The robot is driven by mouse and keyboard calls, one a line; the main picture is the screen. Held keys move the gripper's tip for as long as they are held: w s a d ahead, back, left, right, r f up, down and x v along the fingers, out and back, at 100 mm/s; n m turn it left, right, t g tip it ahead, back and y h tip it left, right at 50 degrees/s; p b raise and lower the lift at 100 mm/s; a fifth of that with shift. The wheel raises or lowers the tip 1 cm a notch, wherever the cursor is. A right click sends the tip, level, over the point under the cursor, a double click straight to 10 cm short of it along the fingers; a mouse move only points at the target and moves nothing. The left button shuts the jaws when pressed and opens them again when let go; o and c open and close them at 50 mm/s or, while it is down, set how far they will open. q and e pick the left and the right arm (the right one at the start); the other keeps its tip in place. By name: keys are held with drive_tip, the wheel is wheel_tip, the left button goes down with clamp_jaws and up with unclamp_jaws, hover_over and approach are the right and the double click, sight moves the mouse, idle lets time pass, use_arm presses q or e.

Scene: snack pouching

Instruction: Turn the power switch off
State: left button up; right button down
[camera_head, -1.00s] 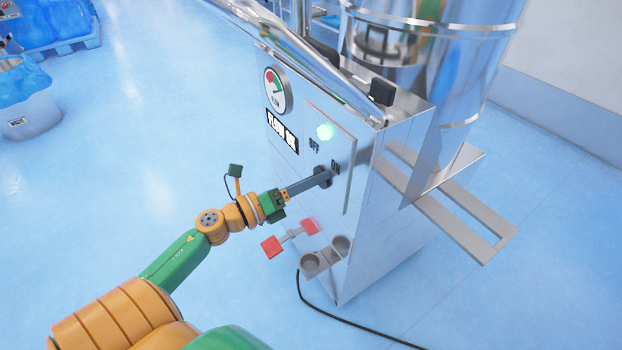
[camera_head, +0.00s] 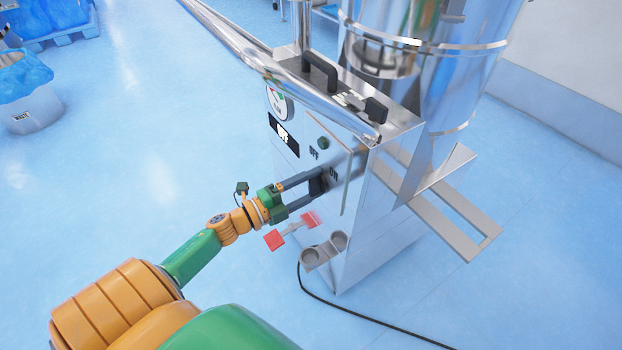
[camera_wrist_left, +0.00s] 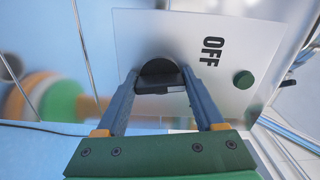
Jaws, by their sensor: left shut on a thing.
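The power switch is a black rotary knob (camera_head: 317,181) on the front panel of a steel machine (camera_head: 385,232); it also shows in the left wrist view (camera_wrist_left: 158,70). My left gripper (camera_head: 313,184) has its two fingers on either side of the knob and is shut on it. The OFF label (camera_head: 314,154) is above the knob and the ON label (camera_head: 334,172) is to its right. The round indicator (camera_head: 323,143) is dark green and unlit. The small display (camera_head: 284,135) seems to read OFF. My right gripper is not in view.
A steel pipe (camera_head: 262,55) slants across the machine's top. Red-ended handles (camera_head: 274,240) and two cups (camera_head: 323,251) sit below the knob. A steel bracket (camera_head: 455,205) juts out at right.

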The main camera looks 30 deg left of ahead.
use_arm(q)
drive_tip(key=shift+r+n, duration=0.15)
drive_tip(key=shift+n, duration=0.35)
drive_tip(key=n+p, duration=0.1)
drive_tip(key=n, duration=0.1)
drive_tip(key=shift+n, duration=0.3)
drive_tip(key=shift+n+p, duration=0.55)
drive_tip(key=shift+n, duration=0.45)
drive_tip(key=shift+f+n, duration=0.2)
drive_tip(key=shift+n, duration=0.5)
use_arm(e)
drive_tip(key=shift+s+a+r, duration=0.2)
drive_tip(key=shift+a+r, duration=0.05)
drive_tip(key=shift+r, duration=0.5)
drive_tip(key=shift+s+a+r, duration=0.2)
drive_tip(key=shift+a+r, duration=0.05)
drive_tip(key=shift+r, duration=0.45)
use_arm(q)
drive_tip(key=o, duration=1.4)
drive_tip(key=p+v, duration=0.1)
drive_tip(key=v, duration=0.6)
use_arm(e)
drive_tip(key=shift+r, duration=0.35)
